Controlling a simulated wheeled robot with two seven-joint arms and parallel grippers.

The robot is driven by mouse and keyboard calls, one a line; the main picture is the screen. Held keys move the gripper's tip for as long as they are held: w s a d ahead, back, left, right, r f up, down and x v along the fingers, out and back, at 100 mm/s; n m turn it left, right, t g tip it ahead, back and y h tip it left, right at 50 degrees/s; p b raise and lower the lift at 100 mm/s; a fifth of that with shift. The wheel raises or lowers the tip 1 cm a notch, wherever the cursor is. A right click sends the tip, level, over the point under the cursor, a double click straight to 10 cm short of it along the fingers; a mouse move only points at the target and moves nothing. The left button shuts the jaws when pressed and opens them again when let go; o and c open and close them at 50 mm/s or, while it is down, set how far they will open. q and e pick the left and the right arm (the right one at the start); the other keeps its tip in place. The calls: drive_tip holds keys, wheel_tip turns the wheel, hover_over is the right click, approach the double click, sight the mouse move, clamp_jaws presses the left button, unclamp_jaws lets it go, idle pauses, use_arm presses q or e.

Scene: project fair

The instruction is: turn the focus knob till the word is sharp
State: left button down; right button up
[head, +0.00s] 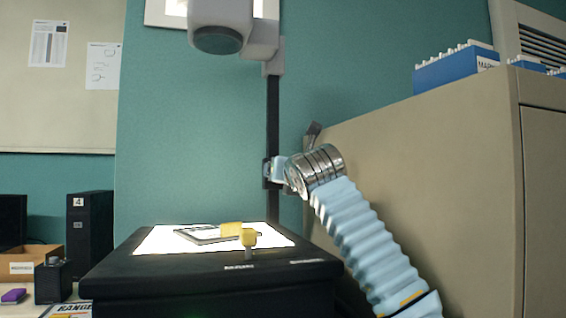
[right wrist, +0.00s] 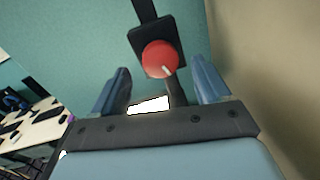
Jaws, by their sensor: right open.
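The red focus knob (right wrist: 160,57), with a white pointer mark aimed down and slightly right, sits on a black carriage (right wrist: 169,29) in the right wrist view. My right gripper (right wrist: 160,72) is open, its two blue fingers on either side of the knob, with a gap on each side. In the head view my right gripper (head: 277,170) is at the projector's black post (head: 273,110), and the knob is hidden there. The projector head (head: 219,27) is above. No projected word is legible. My left gripper is out of view.
The lit projector stage (head: 160,240) holds a dark-edged frame (head: 198,237) and yellow pieces (head: 231,229). A beige cabinet (head: 420,180) stands close on the right, with blue bins (head: 450,71) on top. A black speaker-like box (head: 90,228) and a cardboard box (head: 40,256) are at left.

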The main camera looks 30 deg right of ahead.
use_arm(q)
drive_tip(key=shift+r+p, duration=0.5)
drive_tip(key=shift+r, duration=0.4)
use_arm(e)
drive_tip(key=x, duration=0.3)
drive_tip(key=shift+c, duration=0.4)
